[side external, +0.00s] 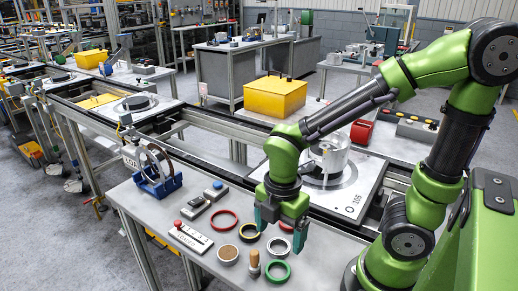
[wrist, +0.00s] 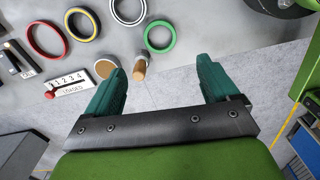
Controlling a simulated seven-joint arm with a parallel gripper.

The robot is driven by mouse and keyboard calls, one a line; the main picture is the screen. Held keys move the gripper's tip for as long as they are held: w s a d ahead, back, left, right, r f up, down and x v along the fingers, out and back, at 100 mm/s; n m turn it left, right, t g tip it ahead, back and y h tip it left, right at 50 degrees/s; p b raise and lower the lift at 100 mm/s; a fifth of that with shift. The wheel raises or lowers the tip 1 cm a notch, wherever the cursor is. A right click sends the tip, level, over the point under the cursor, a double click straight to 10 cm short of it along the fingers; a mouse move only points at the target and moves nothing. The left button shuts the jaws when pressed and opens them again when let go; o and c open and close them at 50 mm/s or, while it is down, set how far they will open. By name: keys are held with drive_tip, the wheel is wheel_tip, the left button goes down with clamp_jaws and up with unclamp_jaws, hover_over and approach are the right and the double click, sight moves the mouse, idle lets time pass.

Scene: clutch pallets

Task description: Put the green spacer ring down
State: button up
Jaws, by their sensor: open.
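The green spacer ring (side external: 266,271) lies flat on the grey table near its front edge. It also shows in the wrist view (wrist: 147,37), at the upper middle, beyond my fingertips. My gripper (side external: 281,240) is open above the table, with its two teal fingers spread wide. In the wrist view the space between the fingertips (wrist: 160,66) is empty, and the green ring is apart from both fingers.
A wooden peg (side external: 254,267) stands close to the green ring, with a tan-topped round piece (side external: 228,255) beside it. White (side external: 268,247), yellow-black (side external: 241,233) and red (side external: 211,220) rings lie nearby. A counter plate (side external: 190,237) and blue stand (side external: 158,187) are further left.

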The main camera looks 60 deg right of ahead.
wheel_tip(320, 180, up, 7)
drive_tip(key=w+d+m+t+y, duration=0.1)
drive_tip(key=d+m+t, duration=0.1)
drive_tip(key=m, duration=0.8)
drive_tip(key=shift+w+t, duration=0.25)
drive_tip(key=shift+t, duration=0.55)
drive_tip(key=shift+o, duration=0.4)
wheel_tip(320, 180, up, 6)
drive_tip(key=d+m+t+y, duration=0.1)
drive_tip(key=d+m+t, duration=0.1)
drive_tip(key=m, duration=0.9)
drive_tip(key=shift+f+t, duration=0.15)
drive_tip(key=shift+t, duration=0.75)
drive_tip(key=shift+a, duration=0.1)
